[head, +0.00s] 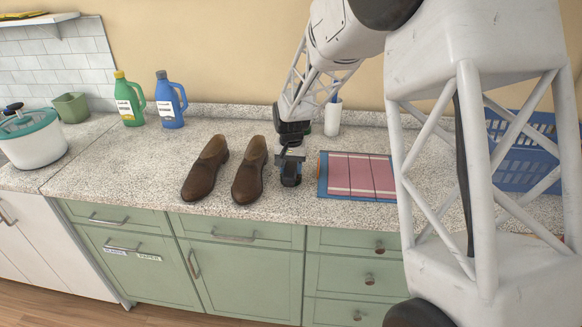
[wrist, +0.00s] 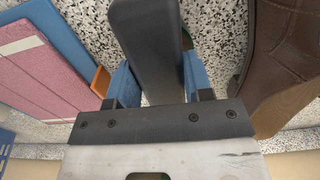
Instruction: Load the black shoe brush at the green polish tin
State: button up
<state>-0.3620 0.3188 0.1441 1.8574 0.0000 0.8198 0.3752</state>
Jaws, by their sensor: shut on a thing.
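My gripper (head: 290,165) is low over the counter, just right of the brown shoes. Its blue fingers, also seen in the wrist view (wrist: 157,78), are shut on the black shoe brush (wrist: 148,40), a long dark block that runs away from the gripper. In the head view the brush (head: 291,180) is a small dark shape below the fingers. A sliver of green (wrist: 187,39) shows beside the brush in the wrist view, probably the green polish tin. The brush hides the rest of it, so I cannot tell whether they touch. The brush's underside is hidden.
Two brown shoes (head: 250,172) stand close on the left. A pink striped cloth on a blue mat (head: 323,190) lies on the right, with an orange piece (wrist: 101,80) at its edge. A blue basket (head: 530,140) is far right.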

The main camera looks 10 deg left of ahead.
aim_at(292, 166)
jog(key=shift+s+f, duration=0.1)
jog(key=shift+r, duration=3.55)
jog(key=shift+d, duration=0.1)
jog(key=w+d+r, duration=0.2)
jog(key=w+d, duration=0.1)
jog(key=d, duration=0.6)
jog(key=w+d+r, duration=0.2)
jog(key=w+d, duration=0.2)
jog(key=d, duration=0.5)
jog(key=w+d+r, duration=0.1)
jog(key=w+d, duration=0.3)
jog(key=d, duration=0.6)
jog(key=shift+w+r, duration=0.25)
jog(key=shift+r, duration=0.15)
